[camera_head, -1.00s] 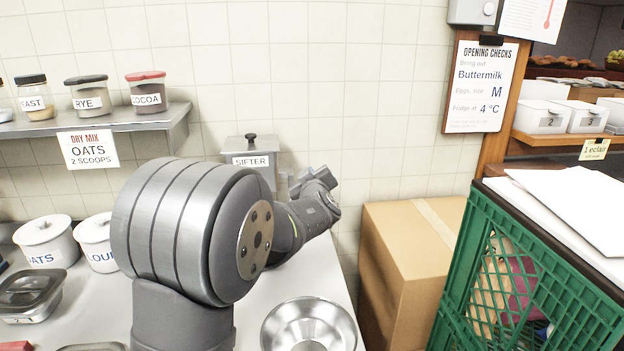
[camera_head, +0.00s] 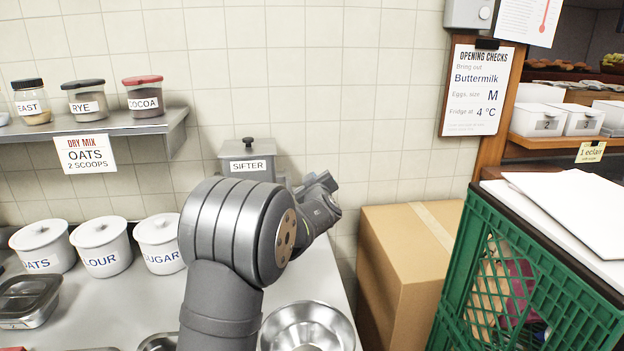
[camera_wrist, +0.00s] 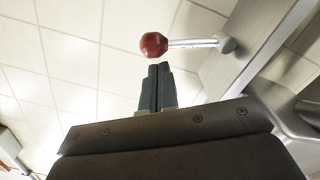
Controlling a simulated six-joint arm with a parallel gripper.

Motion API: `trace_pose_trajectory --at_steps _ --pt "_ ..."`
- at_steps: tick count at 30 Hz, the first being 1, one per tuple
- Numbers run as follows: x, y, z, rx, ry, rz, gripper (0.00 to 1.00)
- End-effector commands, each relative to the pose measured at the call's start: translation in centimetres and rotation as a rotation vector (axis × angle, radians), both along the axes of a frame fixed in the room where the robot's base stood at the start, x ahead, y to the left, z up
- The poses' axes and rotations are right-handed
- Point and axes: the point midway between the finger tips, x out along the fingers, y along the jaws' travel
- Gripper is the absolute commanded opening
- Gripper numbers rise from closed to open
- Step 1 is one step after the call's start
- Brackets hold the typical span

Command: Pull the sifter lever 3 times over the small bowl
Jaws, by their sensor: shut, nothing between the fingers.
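The grey sifter (camera_head: 246,164), with a dark lid knob and a label, stands against the tiled wall behind my arm. Its lower part is hidden in the head view. In the wrist view, a lever (camera_wrist: 192,43) with a red ball knob (camera_wrist: 153,45) extends from a grey body on the right. My gripper (camera_wrist: 155,68) is shut and empty, its fingertips just below the knob in the picture; I cannot tell whether they touch it. In the head view my wrist is beside the sifter, but the fingertips are not clear. A shiny steel bowl (camera_head: 308,328) sits at the counter's front; no bowl shows under the sifter.
Canisters for oats (camera_head: 43,246), flour (camera_head: 101,247) and sugar (camera_head: 160,243) line the counter's left. A shelf (camera_head: 130,124) with jars hangs above. A cardboard box (camera_head: 410,260) and green crate (camera_head: 535,285) stand to the right.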

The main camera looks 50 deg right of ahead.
Motion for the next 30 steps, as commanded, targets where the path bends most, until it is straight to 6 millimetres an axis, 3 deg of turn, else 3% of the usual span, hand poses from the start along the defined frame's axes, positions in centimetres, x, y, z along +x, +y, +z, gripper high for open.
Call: trace_pose_trajectory --at_steps 20,30 --pt "-0.3 -0.4 -0.5 0.069 -0.07 0.0 0.0" --pt "-0.9 -0.9 -1.7 0.193 -0.191 -0.001 0.0"
